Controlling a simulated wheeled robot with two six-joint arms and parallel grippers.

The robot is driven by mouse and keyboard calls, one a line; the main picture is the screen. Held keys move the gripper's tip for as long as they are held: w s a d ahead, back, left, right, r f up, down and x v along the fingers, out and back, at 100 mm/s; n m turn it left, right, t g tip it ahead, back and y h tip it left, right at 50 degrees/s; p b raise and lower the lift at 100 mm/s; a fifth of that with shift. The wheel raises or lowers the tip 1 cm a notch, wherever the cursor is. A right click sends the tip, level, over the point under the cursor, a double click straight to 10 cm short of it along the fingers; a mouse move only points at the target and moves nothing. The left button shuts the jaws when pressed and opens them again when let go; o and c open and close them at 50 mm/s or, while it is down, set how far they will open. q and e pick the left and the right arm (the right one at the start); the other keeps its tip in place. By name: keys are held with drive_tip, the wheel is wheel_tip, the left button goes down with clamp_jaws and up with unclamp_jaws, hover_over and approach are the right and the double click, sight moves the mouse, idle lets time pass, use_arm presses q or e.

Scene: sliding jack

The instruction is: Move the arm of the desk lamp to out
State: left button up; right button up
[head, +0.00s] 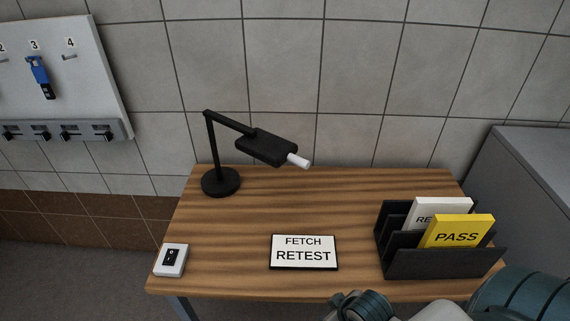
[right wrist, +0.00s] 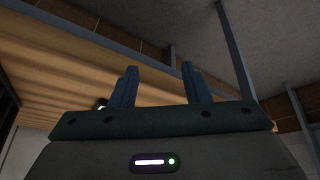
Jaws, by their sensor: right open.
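The black desk lamp (head: 222,180) stands at the back left of the wooden table in the head view. Its upright post rises from a round base. Its arm (head: 232,123) runs from the top of the post to the right and toward me, ending in a flat black head (head: 267,147) with a white tip (head: 298,161). My right gripper (right wrist: 157,85) is open and empty in the right wrist view, below the underside of the table. My right arm shows at the lower right of the head view, its fingers not visible there. My left gripper is not in view.
On the table (head: 210,260) are a white switch box (head: 171,260), a FETCH RETEST sign (head: 304,252) and a black file rack (head: 440,263) with a yellow PASS card (head: 458,234). A hook board (head: 70,90) hangs at left. A grey cabinet (head: 530,170) stands at right.

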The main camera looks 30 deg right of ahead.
drive_tip(key=w+r+n+t+y, duration=0.2)
drive_tip(key=w+r+t+y, duration=0.1)
drive_tip(key=w+r, duration=0.1)
drive_tip(key=m+t+y, duration=0.2)
drive_tip(key=t+y, duration=0.2)
drive_tip(key=t, duration=0.4)
approach(308, 164)
drive_tip(key=w+f, duration=0.1)
drive_tip(key=x, duration=0.1)
drive_tip(key=b+x, duration=0.2)
drive_tip(key=shift+w+a+r, duration=0.15)
drive_tip(key=shift+w+r, duration=0.1)
drive_tip(key=shift+w, duration=0.15)
drive_tip(key=shift+w+a+p, duration=0.3)
drive_tip(key=shift+w+a, duration=0.1)
drive_tip(key=shift+w, duration=0.2)
drive_tip(key=shift+p+x, duration=0.95)
drive_tip(key=shift+x, duration=0.85)
drive_tip(key=shift+p+x, duration=0.3)
drive_tip(key=shift+x, duration=0.7)
drive_tip(key=shift+a, duration=0.1)
drive_tip(key=shift+c, duration=0.4)
